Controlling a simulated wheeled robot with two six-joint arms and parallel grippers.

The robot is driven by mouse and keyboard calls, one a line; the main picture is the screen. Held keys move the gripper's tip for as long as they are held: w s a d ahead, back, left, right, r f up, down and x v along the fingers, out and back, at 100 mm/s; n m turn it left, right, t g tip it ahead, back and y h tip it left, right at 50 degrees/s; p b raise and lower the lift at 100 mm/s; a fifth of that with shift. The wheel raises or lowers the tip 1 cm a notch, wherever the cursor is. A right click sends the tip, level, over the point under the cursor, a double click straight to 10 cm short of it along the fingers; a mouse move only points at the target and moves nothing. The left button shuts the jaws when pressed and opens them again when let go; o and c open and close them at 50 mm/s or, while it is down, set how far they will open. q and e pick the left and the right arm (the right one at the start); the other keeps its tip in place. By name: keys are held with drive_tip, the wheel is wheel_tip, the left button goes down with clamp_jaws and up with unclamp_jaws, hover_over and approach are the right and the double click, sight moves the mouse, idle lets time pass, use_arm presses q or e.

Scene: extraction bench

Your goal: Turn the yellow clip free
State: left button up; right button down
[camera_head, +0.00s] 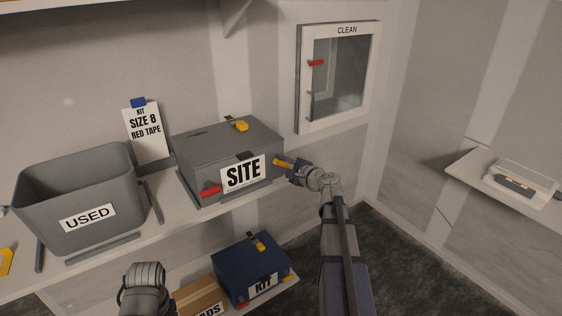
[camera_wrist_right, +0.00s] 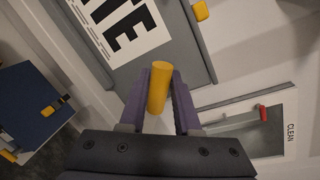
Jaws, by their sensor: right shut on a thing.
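The grey SITE box (camera_head: 222,158) stands on the shelf, lid down. The yellow clip (camera_head: 283,162) sticks out at the right end of its front; in the right wrist view it is a yellow cylinder (camera_wrist_right: 158,88). My right gripper (camera_head: 292,168) is shut on this yellow clip, with purple-grey fingers (camera_wrist_right: 160,100) on both sides of it. A red clip (camera_head: 210,190) is on the left of the box's front. A yellow latch piece (camera_head: 241,125) is on its lid. A grey part of my left arm shows at the bottom; its gripper fingers do not.
A grey USED bin (camera_head: 128,178) and a SIZE 8 RED TAPE kit card (camera_head: 147,135) stand left of the box. A blue KIT box (camera_head: 236,268) sits below. A white CLEAN cabinet (camera_head: 372,65) hangs on the wall at right. A side shelf (camera_head: 470,163) holds a pale device.

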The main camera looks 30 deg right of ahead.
drive_tip(key=n, duration=0.2)
drive_tip(key=n+h, duration=0.1)
drive_tip(key=shift+s+a+f+n, duration=0.1)
drive_tip(key=shift+a+f+n, duration=0.25)
drive_tip(key=shift+f+n, duration=0.05)
drive_tip(key=shift+d+f+n+h, duration=0.1)
drive_tip(key=shift+n+h, duration=0.2)
drive_tip(key=shift+n, duration=0.5)
drive_tip(key=shift+d, duration=0.2)
drive_tip(key=c, duration=0.7)
unclamp_jaws()
